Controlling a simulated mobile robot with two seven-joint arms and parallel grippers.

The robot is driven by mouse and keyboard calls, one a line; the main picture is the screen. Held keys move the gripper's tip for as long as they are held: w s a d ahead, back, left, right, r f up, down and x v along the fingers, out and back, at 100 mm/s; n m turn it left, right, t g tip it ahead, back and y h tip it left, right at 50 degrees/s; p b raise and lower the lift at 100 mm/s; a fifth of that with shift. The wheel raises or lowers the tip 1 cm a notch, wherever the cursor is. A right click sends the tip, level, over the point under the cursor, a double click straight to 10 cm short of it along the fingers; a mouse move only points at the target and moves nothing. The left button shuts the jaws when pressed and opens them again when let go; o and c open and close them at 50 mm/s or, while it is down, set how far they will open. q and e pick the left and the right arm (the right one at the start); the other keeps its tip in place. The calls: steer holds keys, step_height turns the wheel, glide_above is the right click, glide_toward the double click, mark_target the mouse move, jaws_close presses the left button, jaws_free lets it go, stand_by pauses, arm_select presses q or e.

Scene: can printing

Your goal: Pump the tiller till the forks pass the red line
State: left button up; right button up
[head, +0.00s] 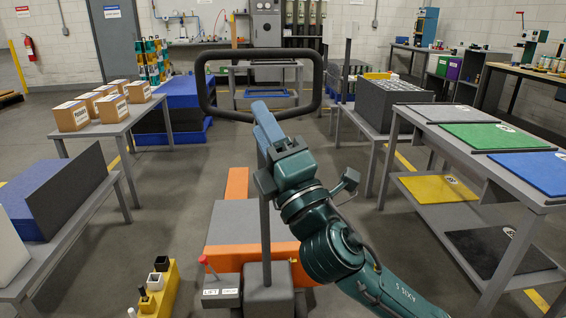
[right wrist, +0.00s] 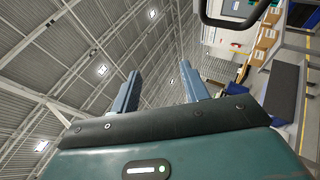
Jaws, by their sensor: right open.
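The tiller's dark loop handle (head: 206,95) stands upright in the head view. Its grey shaft (head: 265,235) rises from a dark base on the orange pallet jack (head: 222,258). An orange strip that looks like a fork (head: 237,183) extends beyond the jack body. I cannot make out a red line. My right gripper (head: 262,108) is open, overlapping the lower bar of the loop in the head view. In the right wrist view the gap between its fingers (right wrist: 159,88) is empty, and the loop (right wrist: 235,22) lies off to the right, apart from them. My left gripper is out of view.
A red-knobbed lever (head: 204,261) sits beside a label reading LIFT (head: 210,292). A yellow block (head: 160,291) with small items is at lower left. Tables with cartons (head: 72,116) stand left; a table with coloured boards (head: 497,137) stands right. Floor between is partly clear.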

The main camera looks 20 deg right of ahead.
arm_select(q)
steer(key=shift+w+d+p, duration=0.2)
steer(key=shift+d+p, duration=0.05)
steer(key=shift+p, duration=0.45)
arm_select(e)
steer(key=v, duration=1.2)
steer(key=shift+s, duration=0.1)
